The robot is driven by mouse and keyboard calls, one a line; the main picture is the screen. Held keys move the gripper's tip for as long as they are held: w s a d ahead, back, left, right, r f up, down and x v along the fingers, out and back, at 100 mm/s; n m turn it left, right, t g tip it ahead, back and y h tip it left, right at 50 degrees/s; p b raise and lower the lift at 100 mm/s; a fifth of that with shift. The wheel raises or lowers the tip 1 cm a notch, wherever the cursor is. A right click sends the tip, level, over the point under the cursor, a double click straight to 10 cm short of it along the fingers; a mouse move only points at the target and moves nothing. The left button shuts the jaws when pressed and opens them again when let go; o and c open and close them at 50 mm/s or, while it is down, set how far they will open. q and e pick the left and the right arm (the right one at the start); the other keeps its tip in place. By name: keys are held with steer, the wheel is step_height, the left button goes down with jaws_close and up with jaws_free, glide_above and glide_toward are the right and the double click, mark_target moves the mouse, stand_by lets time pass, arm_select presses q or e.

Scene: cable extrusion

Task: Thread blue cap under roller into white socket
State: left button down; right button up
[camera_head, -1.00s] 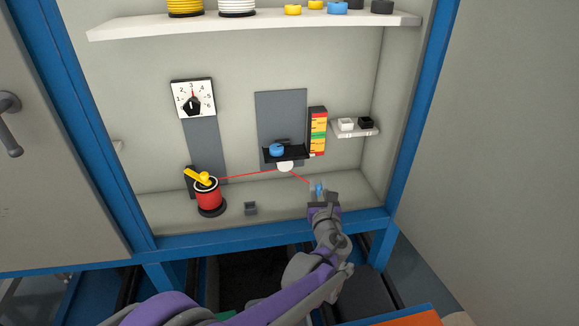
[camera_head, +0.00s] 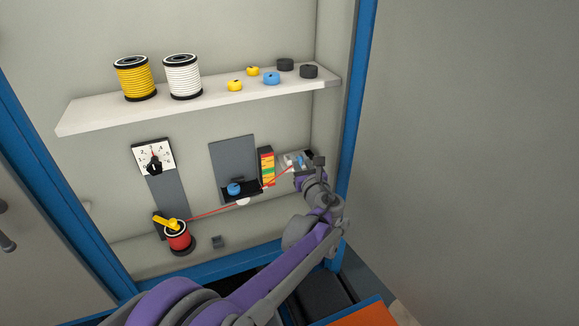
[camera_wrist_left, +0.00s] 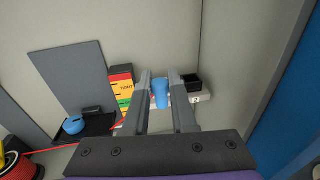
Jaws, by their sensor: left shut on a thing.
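My left gripper (camera_head: 303,168) is shut on the blue cap (camera_wrist_left: 160,93), which ends the red cable, and holds it up at the small side shelf (camera_wrist_left: 204,98). In the left wrist view the cap stands between the two fingers. The cable (camera_head: 212,212) runs from the red spool (camera_head: 178,238) past the white roller (camera_head: 243,202) and up to the gripper. I cannot tell whether it passes under the roller. The black socket (camera_wrist_left: 191,81) sits on the side shelf, right of the cap. The white socket is largely hidden behind gripper and cap.
A black bracket (camera_head: 255,188) carries a blue disc (camera_head: 235,188) above the roller. A colored gauge (camera_head: 266,166) stands left of the side shelf. A dial (camera_head: 153,157) is on the back wall. A long upper shelf (camera_head: 190,105) holds spools and discs.

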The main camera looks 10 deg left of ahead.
arm_select(q)
steer(key=shift+w+d+r, duration=0.15)
steer(key=shift+w+r, duration=0.15)
steer(key=shift+r, duration=0.4)
steer(key=x, duration=0.4)
steer(key=a+p+x, duration=0.1)
steer(key=x, duration=0.3)
steer(key=shift+s+f, duration=0.1)
steer(key=shift+s, duration=0.2)
steer(key=shift+f, duration=0.85)
steer(key=shift+f+b, duration=0.35)
steer(key=shift+s+d+f, duration=0.1)
steer(key=shift+s+f, duration=0.1)
steer(key=shift+f, duration=0.15)
steer(key=shift+w+f, duration=0.1)
steer(key=shift+f, duration=0.05)
arm_select(e)
steer(key=shift+r, duration=0.2)
